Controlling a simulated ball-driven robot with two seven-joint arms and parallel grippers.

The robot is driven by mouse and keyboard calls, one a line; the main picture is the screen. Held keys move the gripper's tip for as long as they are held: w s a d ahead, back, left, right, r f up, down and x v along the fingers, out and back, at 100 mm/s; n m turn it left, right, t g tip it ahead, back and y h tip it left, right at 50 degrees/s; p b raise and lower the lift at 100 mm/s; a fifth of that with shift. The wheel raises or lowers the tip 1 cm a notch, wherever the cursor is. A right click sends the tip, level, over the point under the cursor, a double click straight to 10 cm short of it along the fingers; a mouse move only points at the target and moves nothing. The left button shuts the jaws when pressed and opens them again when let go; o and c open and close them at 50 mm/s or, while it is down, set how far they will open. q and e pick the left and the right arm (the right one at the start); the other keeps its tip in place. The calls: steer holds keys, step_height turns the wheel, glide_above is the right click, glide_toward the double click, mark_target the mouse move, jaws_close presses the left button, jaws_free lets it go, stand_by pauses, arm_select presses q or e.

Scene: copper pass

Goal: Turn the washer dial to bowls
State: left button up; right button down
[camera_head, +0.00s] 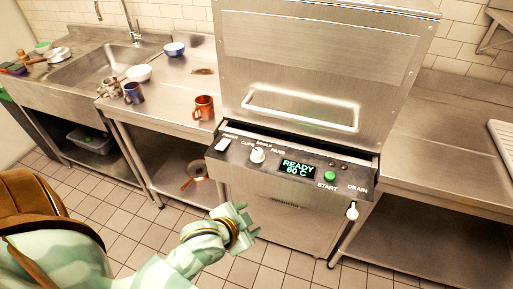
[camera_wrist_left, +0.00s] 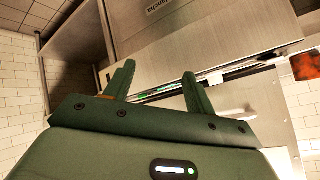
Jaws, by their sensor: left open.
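The washer dial (camera_head: 257,154) is a white knob on the dark control panel (camera_head: 225,156) of the steel washer. Labels for cups, bowls and pans sit above it; its exact pointing is too small to tell. The display (camera_head: 297,169) reads READY 60 C. My left gripper (camera_head: 248,219) is open and empty, below the dial and in front of the washer's lower body, apart from the panel. In the left wrist view, the open gripper (camera_wrist_left: 159,69) has the washer front beyond its fingers; the dial cannot be made out there. My right gripper is not in view.
A green start button (camera_head: 330,176) and a white drain knob (camera_head: 352,212) are right of the display. The hood handle (camera_head: 300,112) is above. An orange mug (camera_head: 204,108) stands on the left counter near the washer. A pan (camera_head: 195,172) is on the shelf below.

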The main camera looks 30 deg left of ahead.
arm_select(q)
steer(key=w+r+n+t+h, duration=0.15)
steer(key=w+r+t, duration=0.4)
steer(key=r, duration=0.85)
steer(key=w+r+n+t, duration=0.35)
steer(key=r+t, duration=0.35)
steer(key=r, duration=0.6)
steer(key=s+a+r+n+g+y, duration=0.25)
steer(key=a+r+n+y, duration=0.25)
steer(key=a+n+y, duration=0.5)
steer(key=s+a+r+n+g+y, duration=0.1)
steer(key=a+r+n+g+y, duration=0.4)
steer(key=n+y, duration=0.9)
steer(key=s+a+f+n+g, duration=0.1)
steer(key=a+f+n+g, duration=0.1)
steer(key=a+n+g, duration=0.5)
steer(key=n+g+h, duration=0.3)
steer(key=n+h, duration=0.5)
steer(key=h, duration=1.4)
glide_toward(257, 151)
steer(key=b+x, duration=0.8)
steer(key=b, duration=0.3)
steer(key=shift+w+f+b, duration=0.2)
steer(key=shift+f+b, duration=0.15)
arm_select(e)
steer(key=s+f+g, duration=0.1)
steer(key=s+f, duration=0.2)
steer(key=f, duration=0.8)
